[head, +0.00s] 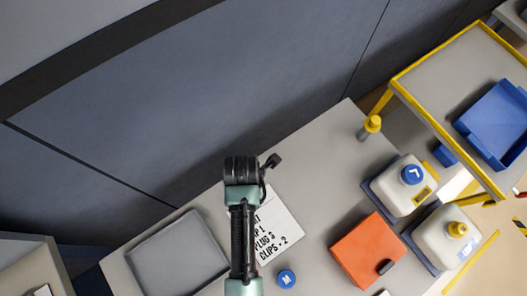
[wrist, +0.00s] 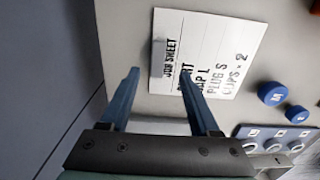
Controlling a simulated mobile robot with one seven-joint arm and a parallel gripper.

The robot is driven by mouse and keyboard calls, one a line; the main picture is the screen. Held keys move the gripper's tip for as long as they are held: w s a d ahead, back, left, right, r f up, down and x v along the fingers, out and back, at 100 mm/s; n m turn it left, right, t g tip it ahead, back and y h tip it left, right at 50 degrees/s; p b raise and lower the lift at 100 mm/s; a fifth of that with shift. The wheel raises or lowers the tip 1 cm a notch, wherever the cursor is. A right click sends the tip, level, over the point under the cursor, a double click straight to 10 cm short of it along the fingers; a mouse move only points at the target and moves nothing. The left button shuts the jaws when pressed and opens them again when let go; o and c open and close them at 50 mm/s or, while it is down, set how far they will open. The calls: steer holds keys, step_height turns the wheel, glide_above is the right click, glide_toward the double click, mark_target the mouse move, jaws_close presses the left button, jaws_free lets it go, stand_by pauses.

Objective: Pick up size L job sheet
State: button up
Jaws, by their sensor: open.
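The job sheet (wrist: 210,50) is a white card with black print, reading "JOB SHEET" with lines for cap L, plug S and clips. It lies on the grey bench in the wrist view, with a small grey piece at its left edge. In the head view the job sheet (head: 279,222) is partly covered by my arm. My gripper (wrist: 166,74) is open in the wrist view, its two blue fingers apart with nothing between them. The right fingertip overlaps the sheet's lower left edge in the picture; I cannot tell whether they touch. The fingertips are hidden in the head view.
A grey tray (head: 177,257) lies left of my arm. A blue cap (head: 286,279), an orange box (head: 369,250) and two white jugs (head: 399,190) (head: 444,238) are to the right. A yellow-edged trolley (head: 448,70) holds a blue bin (head: 495,125). A dark wall (head: 200,90) runs behind the bench.

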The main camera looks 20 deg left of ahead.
steer(key=shift+w+a+f+p, duration=0.1)
steer(key=shift+f+p, duration=0.4)
steer(key=shift+f, duration=2.35)
jaws_close()
